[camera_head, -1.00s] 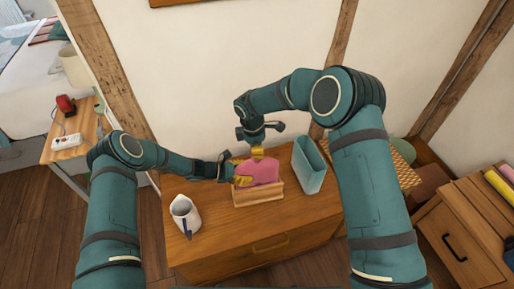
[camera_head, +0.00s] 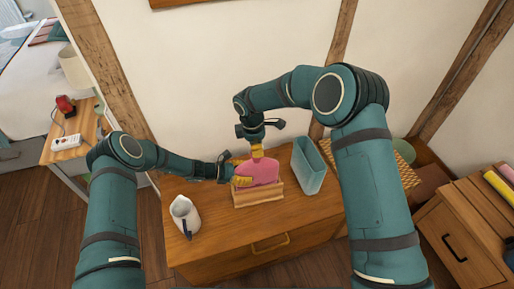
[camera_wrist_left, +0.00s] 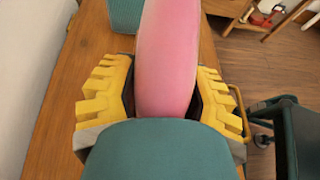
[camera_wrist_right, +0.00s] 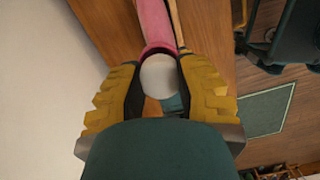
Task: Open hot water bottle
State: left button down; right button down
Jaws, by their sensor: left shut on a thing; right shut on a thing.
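The pink hot water bottle (camera_head: 266,170) stands in an open wooden box (camera_head: 262,195) on the cabinet. My left gripper (camera_head: 241,181) is at its left side, and in the left wrist view the jaws (camera_wrist_left: 163,98) are shut on the pink body (camera_wrist_left: 167,60). My right gripper (camera_head: 257,152) points down above the bottle's neck. In the right wrist view its jaws (camera_wrist_right: 160,90) are shut on a round whitish stopper (camera_wrist_right: 160,77), with the pink neck (camera_wrist_right: 155,28) just beyond. I cannot tell whether the stopper is still seated in the neck.
A white jug (camera_head: 186,215) stands at the left on the wooden cabinet top (camera_head: 225,235). A tall teal bin (camera_head: 308,166) stands close to the right of the box. The wall is close behind. The cabinet front between the jug and the box is clear.

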jog(key=shift+r, duration=0.55)
jog(key=shift+r, duration=1.9)
pick_arm(q)
jog(key=shift+c, duration=1.6)
grip_release()
